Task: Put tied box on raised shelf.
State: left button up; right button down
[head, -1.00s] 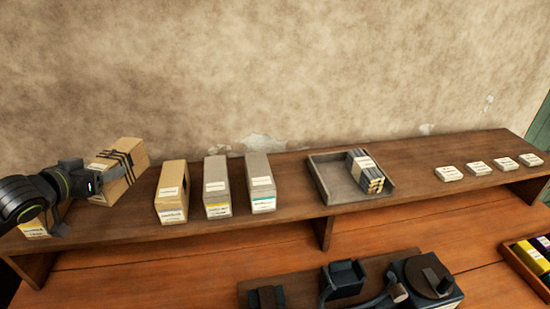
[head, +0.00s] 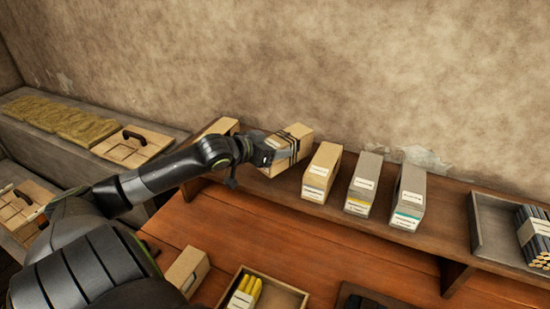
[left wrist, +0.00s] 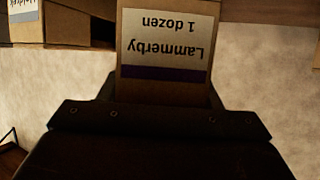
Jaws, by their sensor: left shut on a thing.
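The tied box (head: 298,132) is a tan carton with dark cord around it. It is at the raised shelf (head: 262,190), between a tan box at its left and another at its right. I cannot tell whether its underside touches the shelf. My left gripper (head: 270,152) is shut on the tied box and hides part of its near end. In the left wrist view, the box's label (left wrist: 165,45) reads "Lammerby 1 dozen" upside down, above a purple stripe. My right gripper is not in view.
To the right stand a tan box (head: 322,173) and two grey boxes (head: 363,184) (head: 408,197), then a grey tray (head: 482,232) with a dark bundle. Another tan box (head: 220,127) stands at the shelf's left. Below are a tray of yellow sticks (head: 272,285) and a small carton (head: 187,270).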

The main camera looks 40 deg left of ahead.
pick_arm(q)
notch_tip(320, 180, down, 3)
jog(key=shift+f, duration=0.4)
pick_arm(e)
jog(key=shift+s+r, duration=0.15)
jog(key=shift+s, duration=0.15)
pick_arm(q)
jog(key=o, duration=1)
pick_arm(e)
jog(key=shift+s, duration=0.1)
